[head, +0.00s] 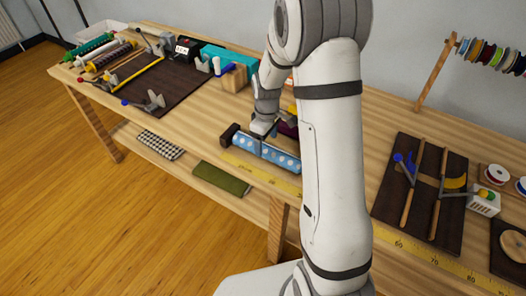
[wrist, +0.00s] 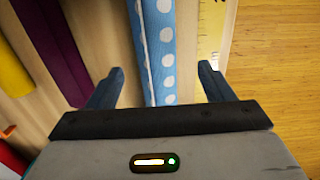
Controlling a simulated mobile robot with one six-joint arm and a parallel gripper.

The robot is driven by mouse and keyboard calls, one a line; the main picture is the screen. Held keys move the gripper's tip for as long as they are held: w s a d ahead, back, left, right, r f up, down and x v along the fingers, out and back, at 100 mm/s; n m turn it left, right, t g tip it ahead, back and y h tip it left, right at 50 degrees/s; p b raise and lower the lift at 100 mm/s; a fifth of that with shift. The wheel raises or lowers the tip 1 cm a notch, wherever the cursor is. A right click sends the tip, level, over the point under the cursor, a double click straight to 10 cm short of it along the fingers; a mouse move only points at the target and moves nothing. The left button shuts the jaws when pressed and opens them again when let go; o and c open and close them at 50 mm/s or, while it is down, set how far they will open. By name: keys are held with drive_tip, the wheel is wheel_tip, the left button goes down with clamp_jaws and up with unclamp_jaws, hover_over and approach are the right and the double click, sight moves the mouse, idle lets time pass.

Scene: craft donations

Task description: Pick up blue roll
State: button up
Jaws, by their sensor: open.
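The blue roll (head: 281,158) with white dots lies on the wooden table near its front edge, in the middle of the head view. In the wrist view the blue roll (wrist: 166,50) runs up the picture between my two fingers, with a gap on either side. My gripper (head: 265,132) is at the roll, pointing down, with the arm partly hiding the area behind it. In the wrist view my gripper (wrist: 160,70) is open and empty, its fingers apart from the roll.
A purple roll (wrist: 52,45) and a yellow one (wrist: 12,68) lie left of the blue roll in the wrist view. A yellow measuring tape (head: 258,175) runs along the table's front edge. A dark board (head: 165,95) with tools is further left.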

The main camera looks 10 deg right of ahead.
sight(268, 146)
drive_tip(key=f, duration=0.4)
drive_tip(key=shift+d, duration=0.2)
drive_tip(key=shift+c, duration=0.4)
drive_tip(key=shift+p, duration=0.3)
drive_tip(key=c, duration=1.2)
